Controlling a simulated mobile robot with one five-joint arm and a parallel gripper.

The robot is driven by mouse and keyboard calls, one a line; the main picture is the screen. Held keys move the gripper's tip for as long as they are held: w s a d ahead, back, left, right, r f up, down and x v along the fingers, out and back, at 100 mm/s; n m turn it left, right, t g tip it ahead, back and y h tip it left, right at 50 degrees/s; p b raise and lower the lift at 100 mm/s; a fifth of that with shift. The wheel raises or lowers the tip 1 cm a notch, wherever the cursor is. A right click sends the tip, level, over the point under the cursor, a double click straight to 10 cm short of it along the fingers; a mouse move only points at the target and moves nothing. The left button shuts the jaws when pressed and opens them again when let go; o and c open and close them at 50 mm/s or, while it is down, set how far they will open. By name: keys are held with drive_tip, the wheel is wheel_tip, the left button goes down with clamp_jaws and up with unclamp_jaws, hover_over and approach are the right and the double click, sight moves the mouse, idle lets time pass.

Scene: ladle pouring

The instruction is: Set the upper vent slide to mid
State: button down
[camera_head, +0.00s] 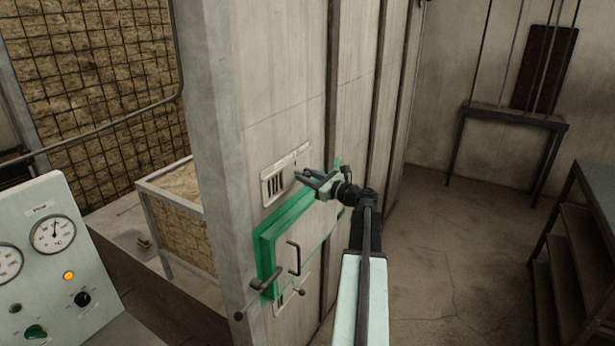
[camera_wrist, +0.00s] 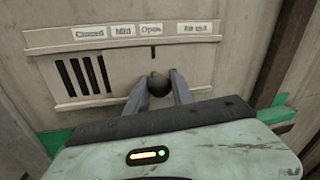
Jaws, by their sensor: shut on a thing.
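The upper vent (camera_head: 279,180) is a pale louvred panel on the wall, above the green-framed door. In the wrist view its dark slots (camera_wrist: 82,77) show at the left. Above it are the labels Closed (camera_wrist: 88,33), Mid (camera_wrist: 123,31), Open (camera_wrist: 151,29) and Air out (camera_wrist: 195,27). The slide's small dark pointer line (camera_wrist: 153,52) stands under Open. My gripper (camera_head: 318,182) is at the vent's right side. Its two fingers are shut on the slide's dark round knob (camera_wrist: 158,84), one on each side. The knob is hidden in the head view.
Below are the green door frame (camera_head: 264,252), a door handle (camera_head: 294,257), a latch lever (camera_head: 267,284) and a lower vent (camera_head: 283,297) with its own knob. A gauge panel (camera_head: 50,262) stands at the left. The floor at the right is clear before the shelves (camera_head: 575,250).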

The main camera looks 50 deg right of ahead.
idle(0.4)
drive_tip(key=a, duration=0.2)
drive_tip(key=s+a, duration=0.1)
drive_tip(key=a, duration=0.1)
drive_tip(key=shift+a, duration=0.1)
drive_tip(key=c, duration=1.1)
unclamp_jaws()
approach(290, 176)
drive_tip(key=s, duration=0.2)
drive_tip(key=shift+s+f, duration=0.1)
drive_tip(key=shift+s, duration=0.15)
